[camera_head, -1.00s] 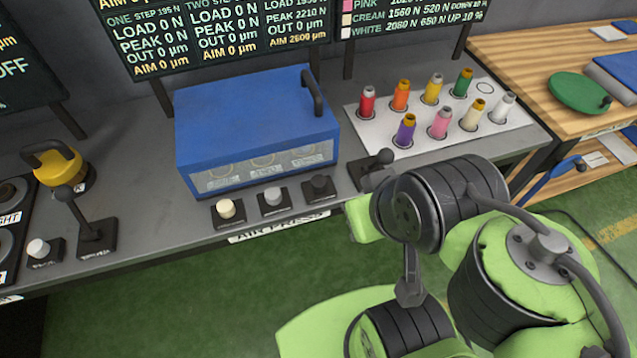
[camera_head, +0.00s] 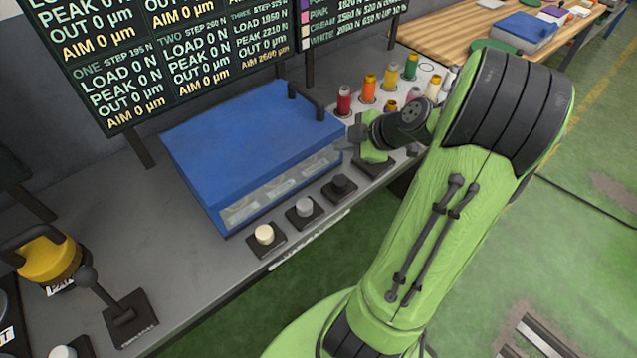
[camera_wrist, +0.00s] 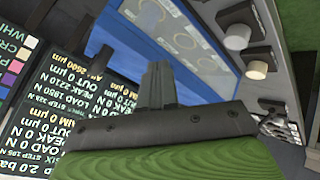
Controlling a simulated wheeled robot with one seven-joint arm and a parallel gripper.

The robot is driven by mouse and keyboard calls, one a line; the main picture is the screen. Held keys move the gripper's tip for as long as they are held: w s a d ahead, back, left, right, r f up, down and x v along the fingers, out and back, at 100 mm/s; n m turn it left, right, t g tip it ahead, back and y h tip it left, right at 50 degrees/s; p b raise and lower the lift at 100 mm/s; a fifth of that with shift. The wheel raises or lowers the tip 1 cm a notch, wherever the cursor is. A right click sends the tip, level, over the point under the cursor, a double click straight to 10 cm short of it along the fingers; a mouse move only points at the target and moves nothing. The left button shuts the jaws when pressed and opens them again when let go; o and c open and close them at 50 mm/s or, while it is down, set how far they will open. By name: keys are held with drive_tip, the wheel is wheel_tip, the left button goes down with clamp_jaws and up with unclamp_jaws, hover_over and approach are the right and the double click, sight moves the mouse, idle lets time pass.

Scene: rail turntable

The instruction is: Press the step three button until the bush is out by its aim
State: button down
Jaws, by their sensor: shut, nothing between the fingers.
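Three buttons stand in front of the blue box: a cream one (camera_head: 264,234), a grey one (camera_head: 305,207) and a dark one (camera_head: 340,184). Their labels are too small to read. A grey button (camera_wrist: 238,37) and a cream one (camera_wrist: 257,69) also show in the wrist view. The board's panel three (camera_head: 262,42) reads peak 2210 N, out 0 µm, aim 2600 µm. I cannot make out the bush. My gripper (camera_head: 356,134) is beside the box's right end, behind the dark button and apart from it. In the wrist view its fingers (camera_wrist: 158,82) are shut and empty.
The blue box (camera_head: 255,140) has a handle on top and a windowed front. Coloured spools (camera_head: 367,88) stand behind my gripper.

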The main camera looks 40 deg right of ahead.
sight(343, 182)
drive_tip(key=shift+d, duration=0.3)
wheel_tip(343, 182, down, 9)
drive_tip(key=b, duration=0.6)
drive_tip(key=shift+a+r, duration=0.1)
drive_tip(key=shift+r, duration=0.1)
drive_tip(key=shift+f, duration=0.15)
drive_tip(key=shift+f+b, duration=0.15)
drive_tip(key=shift+b, duration=0.25)
idle(1.1)
drive_tip(key=shift+f+b, duration=0.3)
drive_tip(key=shift+b, duration=0.2)
